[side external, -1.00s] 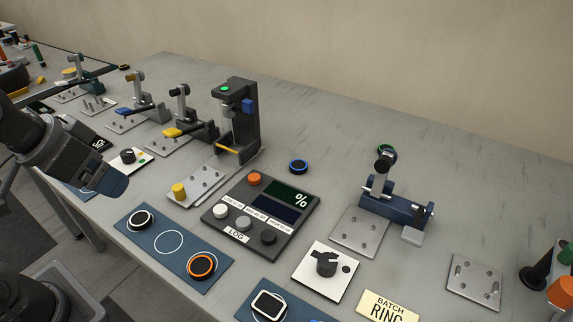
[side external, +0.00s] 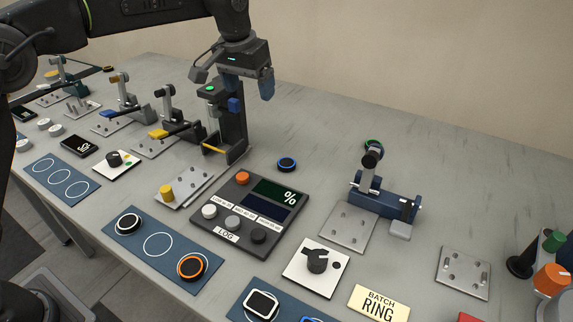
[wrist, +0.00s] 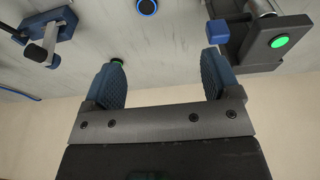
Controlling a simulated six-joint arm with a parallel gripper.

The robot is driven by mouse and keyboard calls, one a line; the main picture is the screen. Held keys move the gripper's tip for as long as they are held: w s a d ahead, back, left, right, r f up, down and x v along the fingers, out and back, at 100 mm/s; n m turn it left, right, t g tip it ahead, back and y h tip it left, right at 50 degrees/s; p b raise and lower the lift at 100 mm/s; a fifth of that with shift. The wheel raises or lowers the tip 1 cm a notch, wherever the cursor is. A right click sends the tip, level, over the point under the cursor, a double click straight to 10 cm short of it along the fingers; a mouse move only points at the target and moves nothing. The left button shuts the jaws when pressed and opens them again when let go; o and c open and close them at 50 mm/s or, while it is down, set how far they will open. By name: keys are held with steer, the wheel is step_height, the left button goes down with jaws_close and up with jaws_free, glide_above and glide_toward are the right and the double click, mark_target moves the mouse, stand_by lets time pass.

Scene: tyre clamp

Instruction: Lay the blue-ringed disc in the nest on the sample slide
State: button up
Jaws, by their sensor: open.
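The blue-ringed disc (side external: 287,164) lies flat on the bare bench, right of the dark press (side external: 232,130) and behind the % panel. It also shows at the top edge of the wrist view (wrist: 147,5). The metal slide plate (side external: 196,188) with a yellow knob (side external: 167,193) runs out in front of the press; I cannot make out the nest on it clearly. My gripper (side external: 250,90) is open and empty, raised beside and partly in front of the press top. In the wrist view its blue fingers (wrist: 165,62) are spread with nothing between them.
The % panel (side external: 248,213) stands right of the slide. A blue mat (side external: 157,262) in front holds a black disc and an orange-ringed disc (side external: 192,266). Bench around the blue-ringed disc is clear.

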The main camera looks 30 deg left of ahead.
steer(key=w+d+f+g, duration=0.1)
steer(key=w+d+f, duration=0.3)
steer(key=w+f, duration=0.45)
glide_above(287, 163)
steer(key=f, duration=1)
steer(key=shift+s+a, duration=0.1)
steer(key=shift+a, duration=0.2)
steer(key=shift+d+f, duration=0.2)
steer(key=shift+f, duration=2.4)
steer(key=shift+c, duration=0.4)
steer(key=shift+r, duration=0.15)
steer(key=c, duration=1)
